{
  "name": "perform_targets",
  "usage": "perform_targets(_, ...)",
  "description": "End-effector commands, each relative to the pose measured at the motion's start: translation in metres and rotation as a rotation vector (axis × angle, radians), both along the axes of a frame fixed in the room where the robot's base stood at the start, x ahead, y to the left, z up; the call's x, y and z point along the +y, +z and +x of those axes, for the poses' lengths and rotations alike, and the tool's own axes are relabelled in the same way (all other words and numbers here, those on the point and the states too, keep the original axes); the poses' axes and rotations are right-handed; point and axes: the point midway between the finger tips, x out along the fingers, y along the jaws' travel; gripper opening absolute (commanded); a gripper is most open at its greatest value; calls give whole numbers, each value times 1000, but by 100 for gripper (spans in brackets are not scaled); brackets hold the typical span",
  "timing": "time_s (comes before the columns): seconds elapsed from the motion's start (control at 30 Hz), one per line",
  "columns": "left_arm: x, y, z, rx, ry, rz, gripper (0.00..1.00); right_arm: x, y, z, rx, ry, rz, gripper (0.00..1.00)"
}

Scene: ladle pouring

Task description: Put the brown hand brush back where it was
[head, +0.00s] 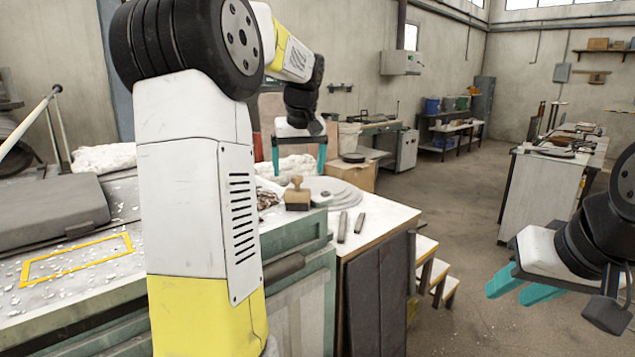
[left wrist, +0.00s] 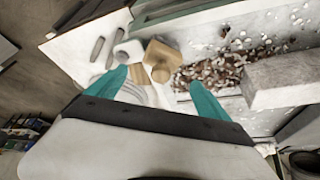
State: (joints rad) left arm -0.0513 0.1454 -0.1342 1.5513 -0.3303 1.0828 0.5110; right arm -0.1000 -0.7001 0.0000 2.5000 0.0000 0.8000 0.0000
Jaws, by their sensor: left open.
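The brown hand brush (head: 297,196), a wooden block with a round knob on top, stands upright on the white worktop (head: 385,222). In the left wrist view the brush (left wrist: 162,58) lies just beyond and between my left fingertips. My left gripper (head: 298,160) is open and empty, pointing down above the brush and apart from it. My right gripper (head: 522,288) is open and empty at the right, over the floor. A yellow rectangular outline (head: 80,262) marks the chip-strewn worktop at the left; no brush stands in it.
Round grey discs (head: 335,191) lie behind the brush. Two dark bars (head: 351,224) lie to its right. In the left wrist view, brown and white chips (left wrist: 225,68) and a pale grey block (left wrist: 285,80) lie right of it. My left arm hides part of the left worktop.

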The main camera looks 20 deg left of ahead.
Motion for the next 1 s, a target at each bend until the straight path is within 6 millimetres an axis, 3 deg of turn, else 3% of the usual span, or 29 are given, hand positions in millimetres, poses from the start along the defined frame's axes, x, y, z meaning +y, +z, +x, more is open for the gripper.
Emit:
perform_targets(0.23,-6,24,-11,-1,-4,-2,90,0,0,0,0,0,0,36)
perform_targets(0.37,-17,27,-31,-13,-52,-20,90,0,0,0,0,0,0,36)
perform_targets(0.47,-35,26,-64,-31,-131,-49,90,0,0,0,0,0,0,36)
perform_targets(0.67,-83,8,-149,-89,-328,-101,90,0,0,0,0,0,0,36)
perform_targets(0.8,-112,-16,-205,-134,-449,-119,90,0,0,0,0,0,0,36)
perform_targets(1.0,-139,-52,-260,-180,-564,-123,90,0,0,0,0,0,0,36)
